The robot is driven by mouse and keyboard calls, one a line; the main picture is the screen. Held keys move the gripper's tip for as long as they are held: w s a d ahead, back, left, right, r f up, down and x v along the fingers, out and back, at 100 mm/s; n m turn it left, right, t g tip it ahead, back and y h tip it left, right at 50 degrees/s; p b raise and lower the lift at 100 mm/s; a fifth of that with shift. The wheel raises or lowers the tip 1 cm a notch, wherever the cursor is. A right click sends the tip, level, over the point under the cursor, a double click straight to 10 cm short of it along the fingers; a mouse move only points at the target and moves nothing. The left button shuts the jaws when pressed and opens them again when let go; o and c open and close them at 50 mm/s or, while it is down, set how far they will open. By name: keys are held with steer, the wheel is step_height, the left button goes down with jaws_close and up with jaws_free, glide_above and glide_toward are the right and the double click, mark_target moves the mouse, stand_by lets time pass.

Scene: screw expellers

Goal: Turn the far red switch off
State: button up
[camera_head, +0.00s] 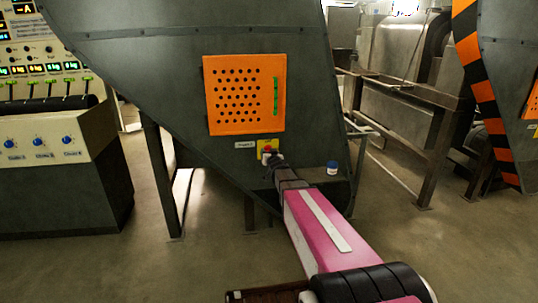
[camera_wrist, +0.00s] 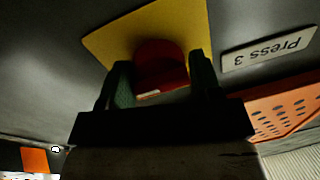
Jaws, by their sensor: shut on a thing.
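The red switch (camera_wrist: 160,62) sits on a yellow plate (camera_wrist: 112,40) in the wrist view. In the head view the switch (camera_head: 267,150) is small, below the orange perforated panel on the grey press. My gripper (camera_wrist: 160,80) has one dark finger on each side of the switch and is shut on it. My gripper (camera_head: 272,160) also shows in the head view, at the switch, at the end of my pink arm. The contact faces and the switch's setting cannot be made out.
A label reading "Press 3" (camera_wrist: 268,49) is beside the yellow plate. The orange panel (camera_head: 244,95) is above the switch. A blue-capped container (camera_head: 332,168) stands right of my wrist. A control console (camera_head: 60,150) is at left, metal railings (camera_head: 410,100) at right.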

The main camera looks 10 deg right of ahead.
steer(key=shift+d, duration=0.1)
steer(key=n, duration=0.4)
steer(key=shift+d+n, duration=0.15)
steer(key=shift+n, duration=0.25)
steer(key=n, duration=0.4)
steer(key=shift+r+g+h, duration=0.1)
steer(key=shift+g+h, duration=0.2)
steer(key=shift+g, duration=0.1)
steer(key=n, duration=0.4)
steer(key=shift+d+r+h, duration=0.1)
steer(key=shift+h, duration=0.2)
steer(key=shift+r+n, duration=0.15)
steer(key=shift+n, duration=1.85)
steer(key=o, duration=0.9)
steer(key=shift+c, duration=0.2)
steer(key=shift+s, duration=0.1)
